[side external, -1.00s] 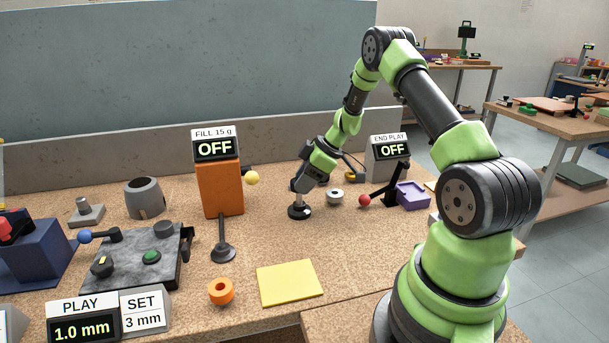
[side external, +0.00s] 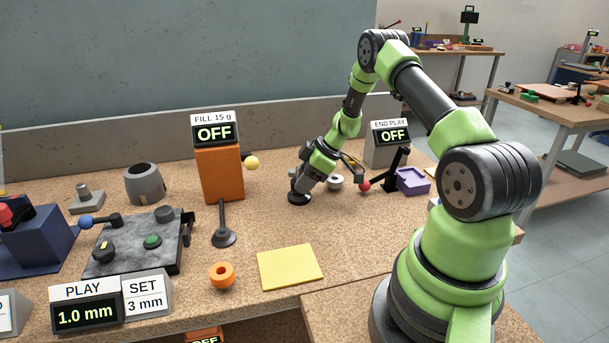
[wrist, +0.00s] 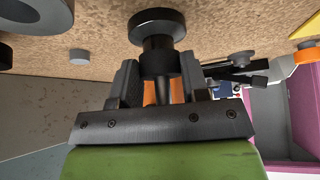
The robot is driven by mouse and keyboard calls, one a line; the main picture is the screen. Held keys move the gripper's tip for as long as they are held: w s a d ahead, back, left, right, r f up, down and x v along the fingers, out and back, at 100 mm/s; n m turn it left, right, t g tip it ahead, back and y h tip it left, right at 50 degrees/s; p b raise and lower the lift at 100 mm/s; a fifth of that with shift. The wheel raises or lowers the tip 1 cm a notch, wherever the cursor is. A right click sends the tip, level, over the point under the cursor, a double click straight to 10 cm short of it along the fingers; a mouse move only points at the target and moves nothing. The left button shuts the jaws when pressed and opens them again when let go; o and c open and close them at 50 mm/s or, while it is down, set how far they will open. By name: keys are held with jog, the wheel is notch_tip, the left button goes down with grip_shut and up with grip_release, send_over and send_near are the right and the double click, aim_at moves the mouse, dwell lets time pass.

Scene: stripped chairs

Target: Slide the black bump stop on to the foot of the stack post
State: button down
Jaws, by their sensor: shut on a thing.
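The stack post stands upright on the bench on a round black foot (side external: 300,199), which also shows at the top of the wrist view (wrist: 152,20). My gripper (side external: 302,186) is tilted over it, its fingertips low beside the post. In the wrist view my gripper (wrist: 160,72) is shut on the black bump stop (wrist: 163,58), a short dark cylinder around the post, close above the foot. I cannot tell whether the stop touches the foot.
A grey ring (side external: 336,182) and a red-knobbed lever (side external: 364,185) stand just right of my gripper, with a purple tray (side external: 411,180) beyond. An orange dispenser (side external: 220,175) stands to the left.

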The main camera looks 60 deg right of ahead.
jog(key=c, duration=0.5)
grip_release()
jog(key=shift+c, duration=0.2)
jog(key=v, duration=1)
jog(key=a+r+m, duration=0.3)
jog(key=a+r, duration=1.1)
jog(key=a, duration=0.1)
jog(key=s+a+r+m, duration=0.2)
jog(key=s+a+m, duration=0.1)
jog(key=s+a, duration=0.2)
jog(key=s+a+r+m+t+h, duration=0.1)
jog(key=s+a+r+m, duration=0.2)
jog(key=s+a, duration=0.3)
jog(key=s, duration=0.3)
jog(key=shift+s+r+m, duration=0.2)
jog(key=shift+m, duration=0.1)
